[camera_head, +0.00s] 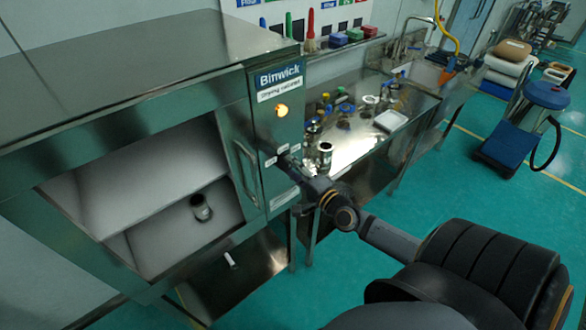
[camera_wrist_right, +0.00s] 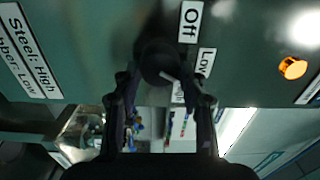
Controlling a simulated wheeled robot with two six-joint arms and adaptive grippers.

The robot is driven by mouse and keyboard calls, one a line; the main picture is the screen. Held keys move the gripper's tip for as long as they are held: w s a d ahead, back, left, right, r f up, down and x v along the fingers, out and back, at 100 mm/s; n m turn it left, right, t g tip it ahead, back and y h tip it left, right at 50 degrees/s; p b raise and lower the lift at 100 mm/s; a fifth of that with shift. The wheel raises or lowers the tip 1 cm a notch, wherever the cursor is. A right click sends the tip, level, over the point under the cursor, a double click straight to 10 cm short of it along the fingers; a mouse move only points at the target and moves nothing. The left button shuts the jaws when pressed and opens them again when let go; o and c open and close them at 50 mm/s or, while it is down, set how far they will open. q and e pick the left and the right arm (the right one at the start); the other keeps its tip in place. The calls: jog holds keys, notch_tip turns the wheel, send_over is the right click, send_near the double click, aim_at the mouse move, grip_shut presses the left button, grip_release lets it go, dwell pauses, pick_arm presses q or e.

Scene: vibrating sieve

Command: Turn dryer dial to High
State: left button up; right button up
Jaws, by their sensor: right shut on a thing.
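The dryer (camera_head: 276,140) is a steel cabinet labelled "Binwick Drying cabinet", with a lit orange lamp (camera_head: 282,111) on its control panel. My right gripper (camera_head: 287,162) reaches that panel from the right. In the right wrist view, the dark round dial (camera_wrist_right: 160,62) lies between the fingertips of my right gripper, which is shut on it. The "Off" label (camera_wrist_right: 190,22) and "Low" label (camera_wrist_right: 206,62) are readable. A third label (camera_wrist_right: 178,92) is partly covered by a finger. A pale mark shows at the dial's lower right; its exact setting is unclear. My left gripper is not in view.
Behind my arm, a steel bench (camera_head: 350,150) holds bottles, containers and a white tray (camera_head: 390,121).

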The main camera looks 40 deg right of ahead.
jog(key=m, duration=0.5)
jog(key=shift+f+m+b, duration=0.1)
jog(key=shift+m+b, duration=0.25)
jog(key=shift+m, duration=0.35)
jog(key=o, duration=1.1)
jog(key=shift+o, duration=0.2)
jog(key=s, duration=0.7)
jog(key=shift+s+d, duration=0.15)
jog(key=shift+d, duration=0.1)
